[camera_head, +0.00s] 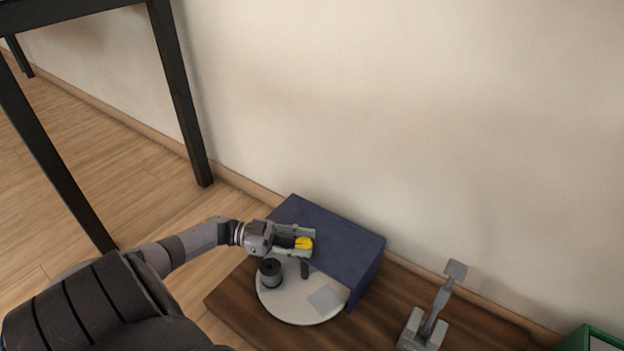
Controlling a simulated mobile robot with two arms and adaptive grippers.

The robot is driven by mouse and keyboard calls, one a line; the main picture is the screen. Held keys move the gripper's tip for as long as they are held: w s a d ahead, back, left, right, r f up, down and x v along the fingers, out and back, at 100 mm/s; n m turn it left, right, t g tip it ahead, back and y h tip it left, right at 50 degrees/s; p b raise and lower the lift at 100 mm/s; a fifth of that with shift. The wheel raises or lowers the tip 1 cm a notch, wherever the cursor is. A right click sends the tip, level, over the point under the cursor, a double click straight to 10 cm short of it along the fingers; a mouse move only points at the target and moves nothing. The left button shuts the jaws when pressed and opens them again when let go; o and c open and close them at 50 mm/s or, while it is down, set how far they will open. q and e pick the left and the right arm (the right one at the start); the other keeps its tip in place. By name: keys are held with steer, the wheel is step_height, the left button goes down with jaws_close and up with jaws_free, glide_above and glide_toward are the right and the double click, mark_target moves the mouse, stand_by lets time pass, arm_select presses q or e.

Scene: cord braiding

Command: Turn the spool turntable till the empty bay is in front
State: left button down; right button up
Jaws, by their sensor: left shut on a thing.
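The spool turntable (285,309) is a round white disc on a brown wooden top, its back part hidden under a dark blue cover (335,241). A dark grey spool (270,274) stands upright on its left side. A pale grey square bay (325,299) with nothing on it lies at the front right of the disc. A short dark post (305,269) stands near the middle. My left gripper (306,243) is above the disc's back part, shut on a yellow piece (303,243). The gripper hides how this piece joins the turntable. My right gripper is not in view.
A grey stand with a tilted arm (437,310) is on the wooden top (375,316), right of the turntable. A green-edged container (590,338) is at the lower right corner. A black-legged table (180,90) stands at the left. A wall runs behind.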

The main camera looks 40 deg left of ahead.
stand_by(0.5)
arm_select(q)
steer(key=c, duration=1.1)
jaws_free()
steer(key=v, duration=1.2)
steer(key=shift+w, duration=0.1)
